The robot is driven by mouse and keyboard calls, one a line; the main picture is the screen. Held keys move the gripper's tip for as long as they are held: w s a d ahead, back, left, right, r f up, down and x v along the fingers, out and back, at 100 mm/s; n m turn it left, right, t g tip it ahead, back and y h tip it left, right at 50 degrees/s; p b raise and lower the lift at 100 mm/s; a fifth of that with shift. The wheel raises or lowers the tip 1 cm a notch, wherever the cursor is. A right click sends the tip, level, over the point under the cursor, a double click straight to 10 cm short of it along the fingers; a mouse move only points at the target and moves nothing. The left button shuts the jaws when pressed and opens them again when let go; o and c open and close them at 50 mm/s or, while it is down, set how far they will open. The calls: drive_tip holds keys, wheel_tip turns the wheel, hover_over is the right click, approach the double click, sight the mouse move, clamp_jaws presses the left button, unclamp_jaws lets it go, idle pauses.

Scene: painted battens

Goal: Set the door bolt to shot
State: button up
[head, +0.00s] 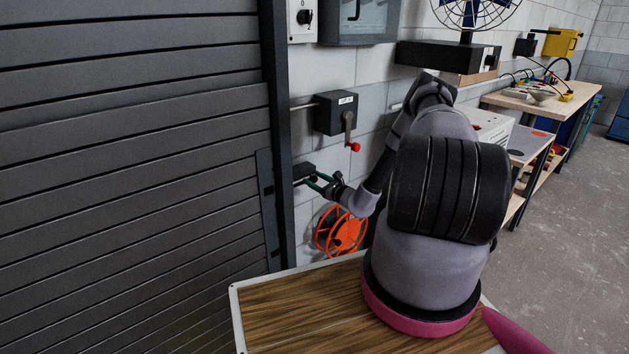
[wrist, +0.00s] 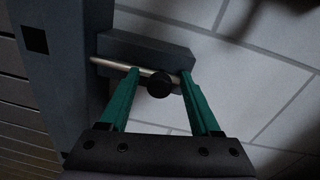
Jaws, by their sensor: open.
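The door bolt is a dark grey block (wrist: 150,52) on the wall with a pale metal rod (wrist: 112,65) and a round black knob (wrist: 159,86). The rod's left end reaches the edge of the dark door post (wrist: 62,75); I cannot tell whether it enters the post. The block also shows small in the head view (head: 304,171). My gripper (wrist: 158,75) is open, its green fingers on either side of the knob, with gaps visible around it. In the head view my gripper (head: 317,181) is at the bolt, partly hiding it.
The slatted shutter door (head: 130,150) fills the left. A switch box (head: 336,112) with a red-tipped handle is above the bolt, and an orange reel (head: 341,232) hangs below. A wood-topped surface (head: 290,315) lies in front. Workbenches (head: 535,103) stand at the right.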

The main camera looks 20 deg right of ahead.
clamp_jaws()
idle(1.4)
